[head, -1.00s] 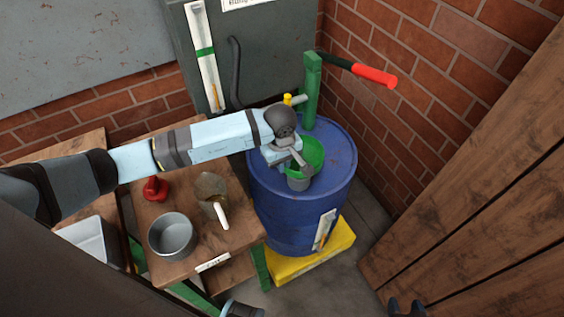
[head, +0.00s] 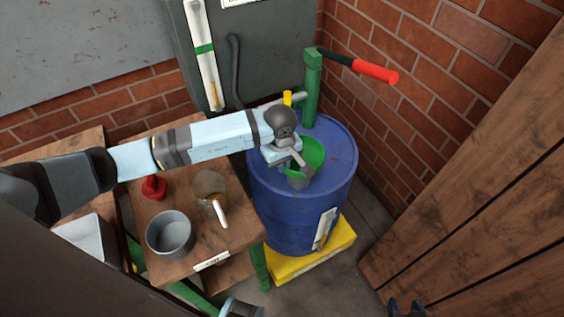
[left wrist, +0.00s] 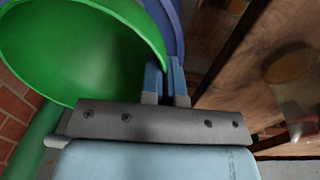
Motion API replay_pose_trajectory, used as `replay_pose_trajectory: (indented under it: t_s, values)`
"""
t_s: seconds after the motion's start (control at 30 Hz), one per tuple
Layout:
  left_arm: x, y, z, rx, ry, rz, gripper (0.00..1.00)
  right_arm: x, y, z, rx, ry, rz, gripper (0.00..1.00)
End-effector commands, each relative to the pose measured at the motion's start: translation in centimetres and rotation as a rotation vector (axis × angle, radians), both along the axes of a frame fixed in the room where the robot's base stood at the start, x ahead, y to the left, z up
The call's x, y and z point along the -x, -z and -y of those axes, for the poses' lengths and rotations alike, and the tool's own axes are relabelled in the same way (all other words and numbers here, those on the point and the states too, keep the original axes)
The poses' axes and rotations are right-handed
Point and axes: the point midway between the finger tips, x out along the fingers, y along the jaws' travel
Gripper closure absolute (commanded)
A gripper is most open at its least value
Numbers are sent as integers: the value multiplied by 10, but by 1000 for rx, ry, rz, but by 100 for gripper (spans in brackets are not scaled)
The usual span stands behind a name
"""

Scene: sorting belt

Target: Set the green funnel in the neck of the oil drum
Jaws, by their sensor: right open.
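The green funnel (head: 314,150) is over the top of the blue oil drum (head: 290,215). My left gripper (head: 303,165) reaches it from the left and is shut on its rim. In the left wrist view the funnel's wide bowl (left wrist: 80,45) fills the upper left, and the two fingers (left wrist: 167,82) are close together at its edge. A short grey cylinder (head: 300,180) shows at the funnel's near side; I cannot tell whether it is the drum's neck. The funnel's spout is hidden. My right gripper (head: 406,307) is open at the bottom edge, far from the drum.
A green pump with a red handle (head: 375,72) stands behind the drum. The drum stands on a yellow base (head: 310,258). A wooden table (head: 190,240) at left holds a grey pot (head: 170,238), a jar (head: 209,186) and a red object (head: 154,187). Wooden boards (head: 480,200) stand at right.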

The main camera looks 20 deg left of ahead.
Motion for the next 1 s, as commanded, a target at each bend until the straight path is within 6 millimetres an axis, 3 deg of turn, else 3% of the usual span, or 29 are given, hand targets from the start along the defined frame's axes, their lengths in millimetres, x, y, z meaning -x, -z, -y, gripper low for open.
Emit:
replay_pose_trajectory:
  t_s: [0.9, 1.0]
  values:
    - [0, 7, 0, 0, 0, 0, 100, -1, 4, 0, -1, 0, 5, 52]
    - [0, 7, 0, 0, 0, 0, 74, -1, 4, 0, -1, 0, 5, 52]
